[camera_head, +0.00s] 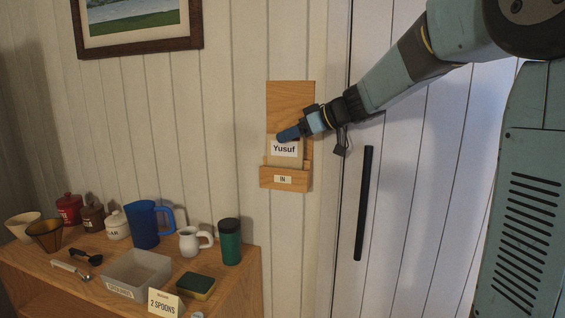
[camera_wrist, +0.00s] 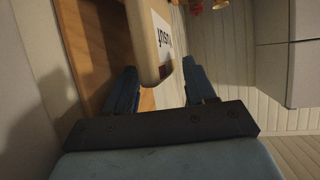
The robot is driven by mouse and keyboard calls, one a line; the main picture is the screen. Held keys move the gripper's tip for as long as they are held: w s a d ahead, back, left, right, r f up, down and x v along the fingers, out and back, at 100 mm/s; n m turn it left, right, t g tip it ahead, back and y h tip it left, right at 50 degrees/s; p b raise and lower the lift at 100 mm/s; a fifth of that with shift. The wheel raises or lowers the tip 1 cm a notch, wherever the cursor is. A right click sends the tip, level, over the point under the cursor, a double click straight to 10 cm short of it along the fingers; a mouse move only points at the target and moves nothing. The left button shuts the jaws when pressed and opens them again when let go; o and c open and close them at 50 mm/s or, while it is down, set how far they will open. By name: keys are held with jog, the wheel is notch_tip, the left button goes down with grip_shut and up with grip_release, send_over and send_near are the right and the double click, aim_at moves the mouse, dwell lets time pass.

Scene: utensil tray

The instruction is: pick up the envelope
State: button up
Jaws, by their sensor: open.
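The envelope (camera_head: 284,159) is beige with a white label reading "Yusuf". It stands upright in a wooden wall holder (camera_head: 292,98) whose front lip is marked "IN". In the head view my gripper (camera_head: 288,135) is at the envelope's top edge, partly covering it. In the wrist view the envelope (camera_wrist: 151,45) runs down from the top, and its near end reaches between the two spread blue fingers of my gripper (camera_wrist: 159,64). The jaws are open, with visible space at the left finger. I cannot tell whether the right finger touches the envelope. The envelope's lower part is hidden by the lip.
A white door with a black handle (camera_head: 363,203) is right of the holder. Below left, a wooden cabinet (camera_head: 235,275) carries a blue pitcher (camera_head: 143,225), a green tumbler (camera_head: 230,242), a grey bin (camera_head: 137,273), a sponge (camera_head: 195,287) and several jars. A framed picture (camera_head: 140,45) hangs above.

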jog(key=shift+c, duration=0.4)
grip_shut()
